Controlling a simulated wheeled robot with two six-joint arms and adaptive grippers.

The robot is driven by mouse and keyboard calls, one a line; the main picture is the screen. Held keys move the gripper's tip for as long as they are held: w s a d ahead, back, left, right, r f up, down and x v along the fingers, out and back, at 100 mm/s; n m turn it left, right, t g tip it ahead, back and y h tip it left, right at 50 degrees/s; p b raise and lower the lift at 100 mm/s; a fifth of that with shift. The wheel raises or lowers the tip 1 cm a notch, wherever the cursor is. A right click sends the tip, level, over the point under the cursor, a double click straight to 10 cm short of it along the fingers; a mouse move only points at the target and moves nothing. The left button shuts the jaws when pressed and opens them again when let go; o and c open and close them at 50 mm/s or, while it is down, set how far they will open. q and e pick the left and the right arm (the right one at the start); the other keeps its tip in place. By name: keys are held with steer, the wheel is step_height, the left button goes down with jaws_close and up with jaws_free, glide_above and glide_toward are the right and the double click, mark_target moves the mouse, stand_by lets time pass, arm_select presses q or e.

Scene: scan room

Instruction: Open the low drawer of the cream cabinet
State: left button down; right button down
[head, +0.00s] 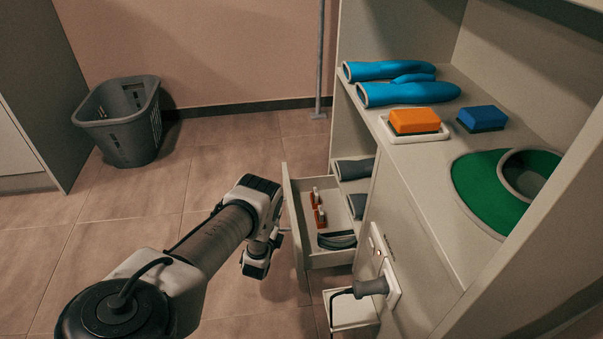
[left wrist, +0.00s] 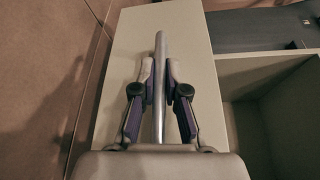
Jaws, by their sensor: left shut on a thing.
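The low drawer (head: 292,215) of the cream cabinet (head: 415,215) stands pulled out, with its inside showing. Orange-red items and a dark coiled thing lie in it. My left gripper (head: 274,238) is at the outer face of the drawer front. In the left wrist view, the fingers of my left gripper (left wrist: 159,88) are closed around a silvery bar handle (left wrist: 160,50) on the cream drawer front (left wrist: 195,50). In the head view the handle is mostly hidden by the gripper. My right gripper does not show.
A plug (head: 371,287) sits in the cabinet's side. A grey basket (head: 125,118) stands on the otherwise clear floor at the left.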

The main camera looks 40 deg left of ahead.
arm_select(q)
steer(key=s+a+p, duration=0.2)
steer(key=s+a, duration=0.6)
steer(key=s, duration=0.1)
steer(key=shift+s+a, duration=0.15)
steer(key=shift+s, duration=0.25)
steer(key=c, duration=1.2)
jaws_free()
steer(key=f+v, duration=0.1)
steer(key=v, duration=1.1)
steer(key=shift+r, duration=0.45)
steer(key=shift+s, duration=0.1)
